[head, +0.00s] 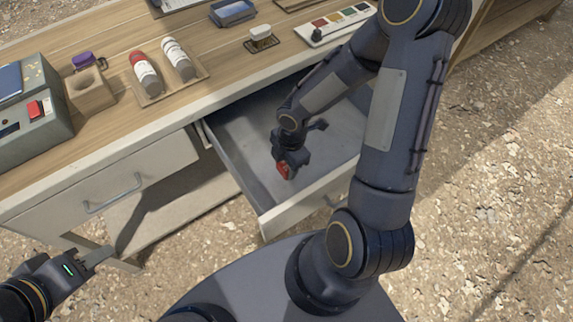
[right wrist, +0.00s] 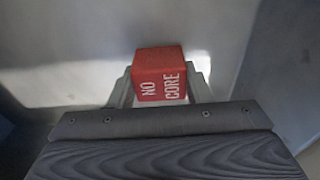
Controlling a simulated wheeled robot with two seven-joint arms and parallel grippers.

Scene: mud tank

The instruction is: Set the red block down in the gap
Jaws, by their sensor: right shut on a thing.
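The red block (right wrist: 160,72) is marked "NO CORE" in white. In the right wrist view it sits between the two fingers of my right gripper (right wrist: 161,88). In the head view the right gripper (head: 290,158) reaches down into the open drawer (head: 235,185) with the red block (head: 284,171) at its tip. I cannot tell whether the block touches the drawer floor. No clear gap stands out; the drawer interior around the block looks bare. My left gripper (head: 100,257) is at the lower left, away from the block, and its jaw opening is unclear.
A closed drawer (head: 120,185) is at left.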

